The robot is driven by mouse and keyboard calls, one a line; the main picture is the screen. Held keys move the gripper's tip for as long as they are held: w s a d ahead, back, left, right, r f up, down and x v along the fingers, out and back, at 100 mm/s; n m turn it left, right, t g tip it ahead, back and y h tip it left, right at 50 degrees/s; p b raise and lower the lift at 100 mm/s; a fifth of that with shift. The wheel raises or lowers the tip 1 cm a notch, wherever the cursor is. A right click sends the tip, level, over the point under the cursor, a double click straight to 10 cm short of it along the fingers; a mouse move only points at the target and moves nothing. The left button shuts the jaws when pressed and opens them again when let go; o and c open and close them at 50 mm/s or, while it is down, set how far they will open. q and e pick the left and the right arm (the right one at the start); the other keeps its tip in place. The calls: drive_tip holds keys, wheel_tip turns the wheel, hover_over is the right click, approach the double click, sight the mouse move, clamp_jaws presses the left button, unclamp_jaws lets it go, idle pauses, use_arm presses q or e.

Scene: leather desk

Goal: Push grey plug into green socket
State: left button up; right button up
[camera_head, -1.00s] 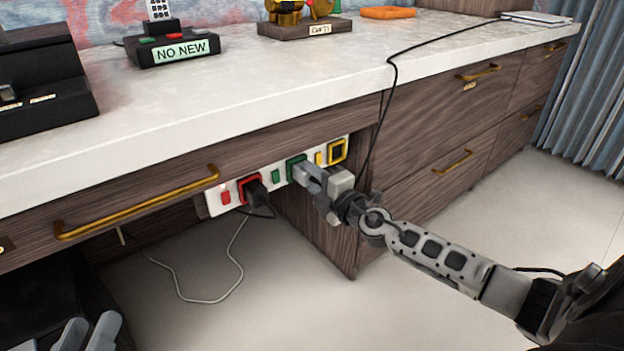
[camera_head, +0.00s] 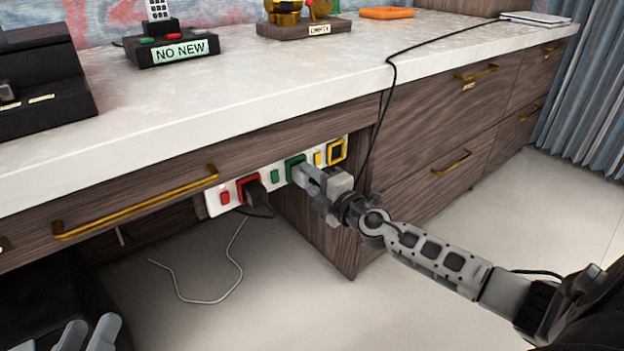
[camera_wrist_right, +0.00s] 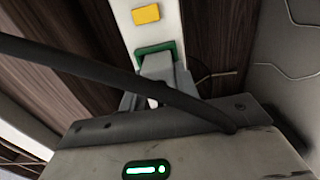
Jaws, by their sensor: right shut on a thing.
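The green socket (camera_head: 294,164) is on a white power strip (camera_head: 213,203) fixed under the desk's front edge. It also shows in the right wrist view (camera_wrist_right: 142,51). My right gripper (camera_head: 312,182) reaches up to it from the right and is shut on the grey plug. The plug (camera_wrist_right: 157,66) shows in the right wrist view between the fingers, right at the green socket. How deep it sits cannot be seen. My left gripper (camera_head: 88,335) is at the bottom left, with two fingers apart and empty, away from the strip.
A black plug (camera_head: 255,193) sits in the red socket. A yellow socket (camera_head: 337,151) is to the right of the green one. A black cable (camera_wrist_right: 100,75) crosses the right wrist view. A brass drawer handle (camera_head: 135,206) sticks out left of the strip.

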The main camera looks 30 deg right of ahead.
drive_tip(key=shift+w+d, duration=0.1)
drive_tip(key=shift+w, duration=0.35)
drive_tip(key=shift+w+r, duration=0.1)
drive_tip(key=shift+r, duration=0.05)
drive_tip(key=shift+w+r, duration=0.1)
drive_tip(key=shift+w, duration=0.1)
clamp_jaws()
drive_tip(key=o, duration=1.1)
unclamp_jaws()
drive_tip(key=shift+f, duration=0.2)
